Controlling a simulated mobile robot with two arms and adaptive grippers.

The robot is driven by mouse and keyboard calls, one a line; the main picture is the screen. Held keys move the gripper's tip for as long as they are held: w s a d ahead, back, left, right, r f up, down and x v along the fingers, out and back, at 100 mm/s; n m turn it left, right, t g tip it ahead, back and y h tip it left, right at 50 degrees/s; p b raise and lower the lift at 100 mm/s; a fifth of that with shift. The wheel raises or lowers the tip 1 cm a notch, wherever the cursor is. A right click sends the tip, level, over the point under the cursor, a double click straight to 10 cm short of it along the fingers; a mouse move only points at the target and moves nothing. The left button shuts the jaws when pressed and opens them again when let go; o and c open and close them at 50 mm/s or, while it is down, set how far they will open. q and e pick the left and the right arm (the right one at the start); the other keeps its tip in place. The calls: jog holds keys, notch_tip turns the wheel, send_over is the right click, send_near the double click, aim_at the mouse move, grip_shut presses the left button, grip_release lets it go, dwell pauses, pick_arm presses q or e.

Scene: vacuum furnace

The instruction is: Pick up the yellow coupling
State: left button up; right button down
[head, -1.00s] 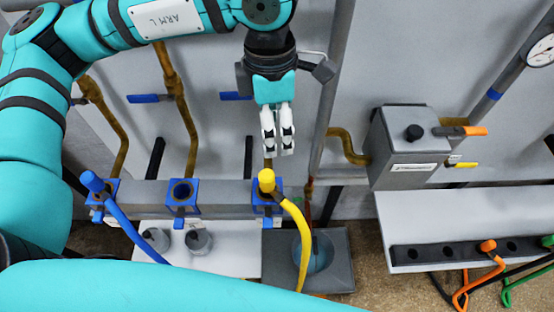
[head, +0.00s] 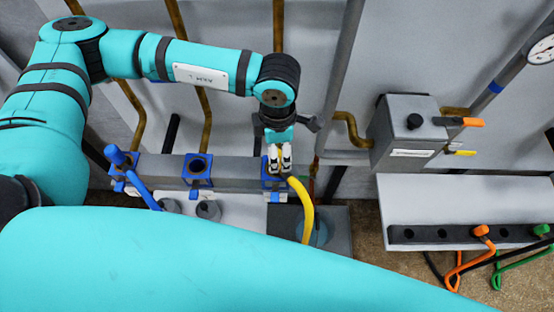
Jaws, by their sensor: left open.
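The yellow coupling's head is mostly hidden behind my left gripper; its yellow hose (head: 305,205) shows, curving down to the right from just below the fingers. The coupling is at the rightmost of the blue sockets (head: 271,188) on the grey rail. My left gripper (head: 280,168) points down right over this socket. Its white fingers are open and overlap the coupling's place in the picture. I cannot tell whether they touch the coupling or are around it. My right gripper is not in view.
A blue coupling (head: 116,156) stands in the left socket; the middle socket (head: 198,168) is empty. A grey valve box (head: 403,150) stands to the right. A shelf (head: 450,200) at right holds orange (head: 482,231) and green (head: 541,230) couplings in a dark rack. My own arm fills the bottom.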

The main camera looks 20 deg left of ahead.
pick_arm(q)
jog(key=f, duration=0.2)
jog(key=f+p, duration=0.1)
jog(key=shift+a, duration=0.25)
jog(key=shift+f, duration=0.15)
jog(key=c, duration=0.7)
grip_shut()
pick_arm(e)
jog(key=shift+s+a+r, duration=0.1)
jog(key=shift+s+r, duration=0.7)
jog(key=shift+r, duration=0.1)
